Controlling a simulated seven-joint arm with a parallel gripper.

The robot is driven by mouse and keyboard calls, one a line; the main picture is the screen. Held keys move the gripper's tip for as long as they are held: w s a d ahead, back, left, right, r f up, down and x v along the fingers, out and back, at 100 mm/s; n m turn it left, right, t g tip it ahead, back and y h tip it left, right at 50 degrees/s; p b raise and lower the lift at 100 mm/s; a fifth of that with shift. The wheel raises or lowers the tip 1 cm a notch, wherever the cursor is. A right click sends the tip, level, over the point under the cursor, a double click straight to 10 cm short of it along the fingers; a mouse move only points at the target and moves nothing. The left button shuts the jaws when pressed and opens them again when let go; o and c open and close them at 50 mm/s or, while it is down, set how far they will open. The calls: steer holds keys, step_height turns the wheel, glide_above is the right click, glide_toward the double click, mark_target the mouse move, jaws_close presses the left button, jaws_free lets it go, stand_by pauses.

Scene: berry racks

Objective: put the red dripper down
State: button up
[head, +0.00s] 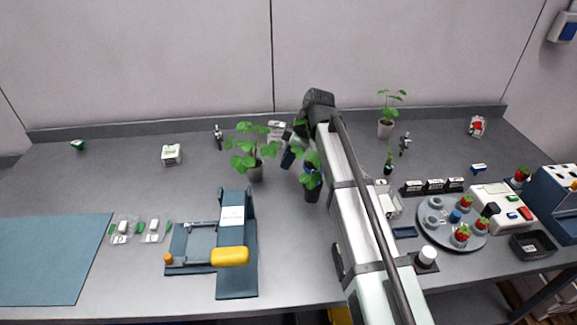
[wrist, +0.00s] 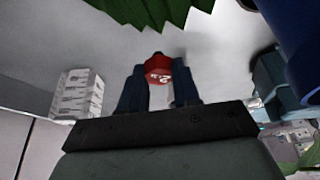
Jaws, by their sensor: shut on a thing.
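In the wrist view my gripper (wrist: 157,88) is shut on the red dripper (wrist: 157,69), a small red piece with white marks on it. The dripper sits between the two dark fingers near their tips. The pale grey table surface shows behind it, and I cannot tell whether the dripper touches it. In the head view my arm hides most of the gripper, among the potted plants at the middle back, and the held dripper cannot be made out there.
A leafy potted plant (head: 256,170) stands left of my gripper, and another plant (head: 312,188) stands close by the arm. Green leaves (wrist: 150,10) and a white printed box (wrist: 78,95) are near in the wrist view. A blue press-like stand (head: 237,275) is at front left. Table space at back left is mostly clear.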

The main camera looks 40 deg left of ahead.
steer(key=shift+f, duration=1.65)
steer(key=shift+f, duration=0.1)
steer(key=o, duration=1)
steer(key=v, duration=1.2)
